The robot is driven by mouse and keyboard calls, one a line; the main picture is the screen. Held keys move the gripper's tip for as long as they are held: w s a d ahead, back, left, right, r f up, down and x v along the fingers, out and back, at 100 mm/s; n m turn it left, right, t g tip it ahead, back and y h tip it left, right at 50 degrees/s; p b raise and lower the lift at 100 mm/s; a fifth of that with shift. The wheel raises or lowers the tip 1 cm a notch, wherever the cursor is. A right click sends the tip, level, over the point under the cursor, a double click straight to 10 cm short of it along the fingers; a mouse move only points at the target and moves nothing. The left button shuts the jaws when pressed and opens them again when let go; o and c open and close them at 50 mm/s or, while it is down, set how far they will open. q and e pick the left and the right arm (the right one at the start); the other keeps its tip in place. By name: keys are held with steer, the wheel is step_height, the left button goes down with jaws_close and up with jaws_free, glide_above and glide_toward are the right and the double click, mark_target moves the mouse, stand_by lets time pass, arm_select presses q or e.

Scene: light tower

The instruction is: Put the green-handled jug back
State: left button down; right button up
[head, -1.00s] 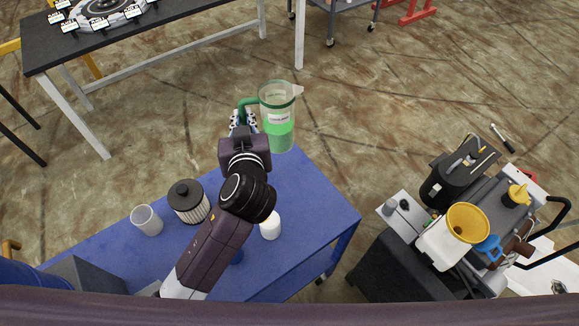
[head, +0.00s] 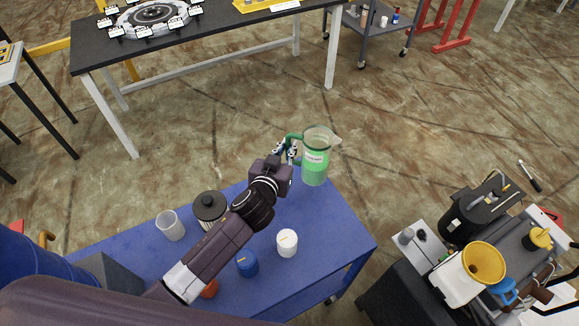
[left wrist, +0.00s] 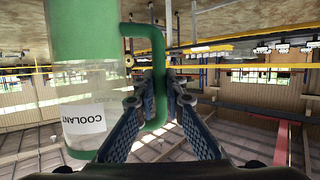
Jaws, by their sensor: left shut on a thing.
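The green-handled jug (head: 315,160) is a clear jug with green liquid and a white COOLANT label. In the head view it is at the far edge of the blue table; I cannot tell whether its base touches the tabletop. My left gripper (head: 287,151) is at the jug's left side, shut on the green handle. In the left wrist view the jug (left wrist: 85,80) fills the left part, and the handle (left wrist: 158,75) passes between the fingers of my left gripper (left wrist: 160,95). My right gripper is not in view.
The blue table (head: 335,235) bears a clear cup (head: 170,226), a dark-lidded filter (head: 209,206), a white bottle (head: 287,242) and a blue container (head: 247,264). A cart with a yellow funnel (head: 484,262) stands at right. A black-topped table (head: 220,38) stands behind, with floor between.

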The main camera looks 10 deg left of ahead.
arm_select(q)
step_height(320, 180, down, 6)
steer(key=shift+d+r+b, duration=0.1)
steer(key=shift+r+b, duration=0.05)
steer(key=shift+b, duration=0.25)
steer(key=shift+w+f+b, duration=0.1)
steer(key=shift+f+b, duration=0.35)
steer(key=shift+f, duration=1.15)
steer(key=shift+f, duration=0.15)
steer(key=c, duration=2)
jaws_free()
